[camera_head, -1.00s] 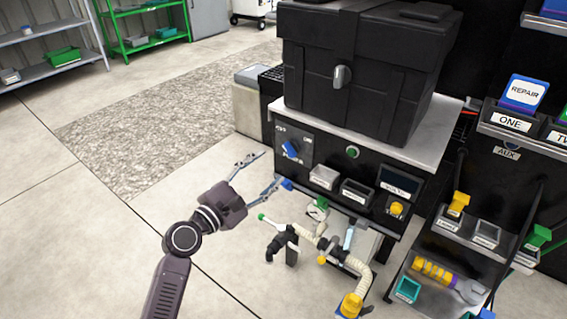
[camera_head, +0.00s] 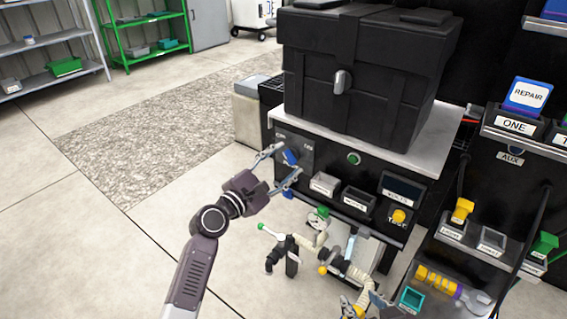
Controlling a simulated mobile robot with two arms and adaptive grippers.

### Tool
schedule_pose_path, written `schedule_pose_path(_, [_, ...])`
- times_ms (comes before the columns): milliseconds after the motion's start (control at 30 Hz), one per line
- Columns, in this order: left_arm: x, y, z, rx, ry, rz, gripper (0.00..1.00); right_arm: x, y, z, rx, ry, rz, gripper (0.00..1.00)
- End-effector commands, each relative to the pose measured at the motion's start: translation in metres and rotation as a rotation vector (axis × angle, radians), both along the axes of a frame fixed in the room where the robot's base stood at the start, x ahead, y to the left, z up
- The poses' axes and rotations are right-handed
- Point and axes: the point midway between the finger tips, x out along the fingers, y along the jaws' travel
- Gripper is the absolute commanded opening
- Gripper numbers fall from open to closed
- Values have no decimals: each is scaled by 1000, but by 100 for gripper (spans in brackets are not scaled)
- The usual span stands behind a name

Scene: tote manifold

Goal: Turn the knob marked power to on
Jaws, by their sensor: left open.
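The blue knob (camera_head: 291,156) sits on a dark plate at the left end of the black control panel (camera_head: 333,207). Small markings surround it, too small to read surely; its pointer seems tilted to the upper left. My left gripper (camera_head: 280,166) is open at the panel's left end, one finger at the knob's upper left and the other at its lower right. The fingers partly frame the knob; I cannot tell whether they touch it. What looks like part of my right gripper (camera_head: 366,304) shows at the bottom edge, its jaws unclear.
A large black case (camera_head: 350,105) stands on the panel's top. A green button (camera_head: 354,159), two small bins and a yellow button (camera_head: 398,216) lie right of the knob. A hose assembly (camera_head: 310,250) is below. A labelled rack (camera_head: 465,235) stands right; floor is open left.

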Motion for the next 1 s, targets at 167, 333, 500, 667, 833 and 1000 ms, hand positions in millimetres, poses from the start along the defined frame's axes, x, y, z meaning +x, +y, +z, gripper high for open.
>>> schedule_pose_path(167, [0, 0, 0, 0, 0, 0, 36, 0, 0, 0, 0, 1, 0, 40])
schedule_pose_path(333, [0, 0, 0, 0, 0, 0, 18, 0, 0, 0, -1, 1, -1, 40])
schedule_pose_path(500, [0, 0, 0, 1, -1, 0, 9, 0, 0, 0, -1, 1, -1, 40])
schedule_pose_path(667, [0, 0, 0, 18, -12, -1, 9, 0, 0, 0, -1, 0, -1, 40])
schedule_pose_path(833, [0, 0, 0, 72, -52, -1, 9, 2, 0, 1, 2, -9, 0, 40])
schedule_pose_path(1000, [0, 0, -1, 172, -124, -1, 9, 5, 1, 4, 5, -27, 1, 40])
